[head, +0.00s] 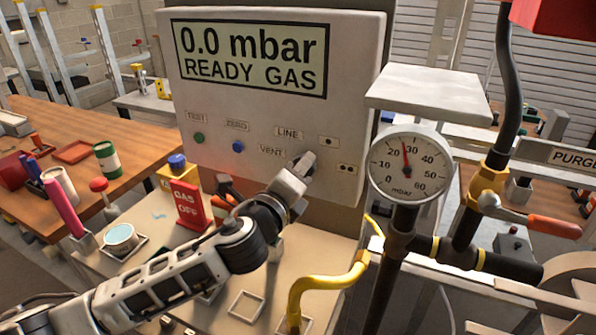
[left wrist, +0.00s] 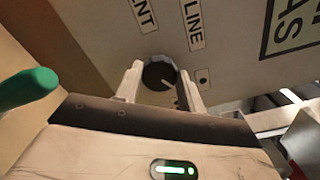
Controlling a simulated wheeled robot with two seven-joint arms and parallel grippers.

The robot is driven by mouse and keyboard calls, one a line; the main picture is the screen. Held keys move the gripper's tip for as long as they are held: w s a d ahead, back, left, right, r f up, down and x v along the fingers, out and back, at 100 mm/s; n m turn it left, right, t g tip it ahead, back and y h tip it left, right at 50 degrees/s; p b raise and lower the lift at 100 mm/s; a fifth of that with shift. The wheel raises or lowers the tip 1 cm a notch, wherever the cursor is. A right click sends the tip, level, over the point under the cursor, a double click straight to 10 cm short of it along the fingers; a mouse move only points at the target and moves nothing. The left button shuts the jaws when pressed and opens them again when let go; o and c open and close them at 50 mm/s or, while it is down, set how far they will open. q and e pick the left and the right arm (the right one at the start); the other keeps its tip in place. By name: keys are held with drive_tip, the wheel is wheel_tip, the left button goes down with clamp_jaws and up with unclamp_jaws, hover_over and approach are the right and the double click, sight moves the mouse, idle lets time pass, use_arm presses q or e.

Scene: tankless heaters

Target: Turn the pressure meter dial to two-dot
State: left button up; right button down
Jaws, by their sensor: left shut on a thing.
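The pressure meter panel (head: 230,125) stands upright and its screen (head: 250,55) reads "0.0 mbar READY GAS". My left gripper (head: 304,164) is at the panel's lower right, shut on the black dial (left wrist: 158,74). One finger is on each side of the dial in the left wrist view. The dial's pale pointer mark points down and right there. The LINE label (head: 288,132), VENT label (head: 271,151), one-dot label (head: 328,141) and two-dot label (head: 346,168) surround the dial. The gripper hides the dial in the head view. My right gripper is not in view.
A round gauge (head: 408,165) on dark pipes stands close to the panel's right. A yellow pipe (head: 325,283) rises in front. Green and blue buttons are on the panel.

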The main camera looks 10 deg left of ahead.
use_arm(q)
drive_tip(key=shift+m, duration=0.9)
drive_tip(key=o, duration=1)
drive_tip(key=shift+s, duration=0.15)
drive_tip(key=s+a, duration=0.1)
drive_tip(key=s, duration=0.4)
drive_tip(key=s+a+b, duration=0.1)
drive_tip(key=s, duration=0.4)
drive_tip(key=s+a+b, duration=0.1)
drive_tip(key=s, duration=0.4)
drive_tip(key=shift+s, duration=0.2)
